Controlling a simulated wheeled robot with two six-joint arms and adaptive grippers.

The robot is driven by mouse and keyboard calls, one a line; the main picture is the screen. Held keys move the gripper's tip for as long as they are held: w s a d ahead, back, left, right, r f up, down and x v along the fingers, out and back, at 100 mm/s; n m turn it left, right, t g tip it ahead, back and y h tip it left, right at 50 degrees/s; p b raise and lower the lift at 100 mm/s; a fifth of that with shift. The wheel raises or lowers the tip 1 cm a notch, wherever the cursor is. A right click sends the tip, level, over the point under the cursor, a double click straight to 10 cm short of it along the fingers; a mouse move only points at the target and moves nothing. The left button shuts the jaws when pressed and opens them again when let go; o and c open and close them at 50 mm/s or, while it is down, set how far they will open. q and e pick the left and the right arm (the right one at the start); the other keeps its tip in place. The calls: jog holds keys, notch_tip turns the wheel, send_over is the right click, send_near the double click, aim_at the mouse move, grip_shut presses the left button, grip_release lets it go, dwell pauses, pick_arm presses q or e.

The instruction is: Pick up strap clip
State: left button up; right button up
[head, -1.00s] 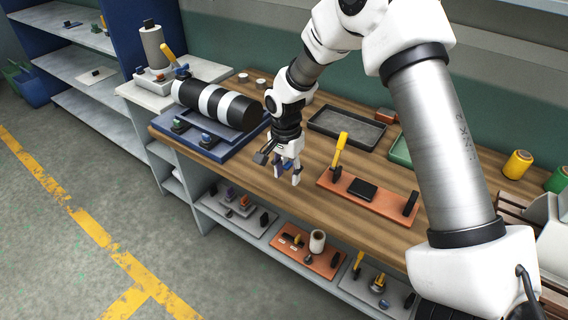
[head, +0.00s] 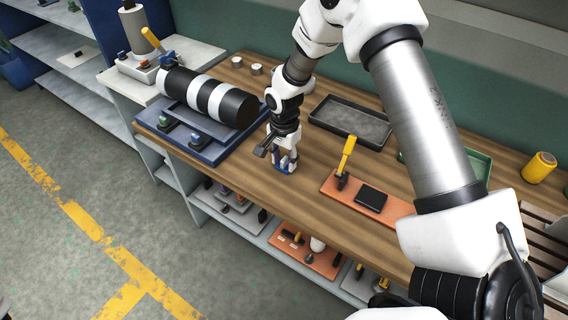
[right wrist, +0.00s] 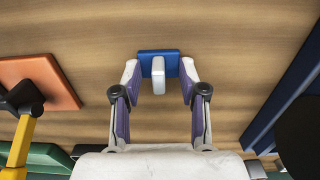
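The strap clip (right wrist: 145,56) is a small blue square plate with a pale upright tab on it. In the right wrist view it lies on the wooden table between my right fingertips. In the head view a bit of its blue plate (head: 285,171) shows at the foot of my right gripper, the rest hidden by the fingers. My right gripper (head: 284,162) points down at the table. In the right wrist view its fingers (right wrist: 159,80) stand open on either side of the tab, with a gap on each side. My left gripper is out of view.
A blue fixture (head: 212,152) with a black-and-white striped roller (head: 208,98) stands to the left. An orange board (head: 393,211) with a yellow-handled tool (head: 347,157) lies to the right. A dark tray (head: 351,121) lies behind. Bare tabletop surrounds the clip.

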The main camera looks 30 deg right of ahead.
jog(key=shift+s+r, duration=0.15)
jog(key=shift+c, duration=0.4)
grip_shut()
jog(key=shift+r, duration=0.15)
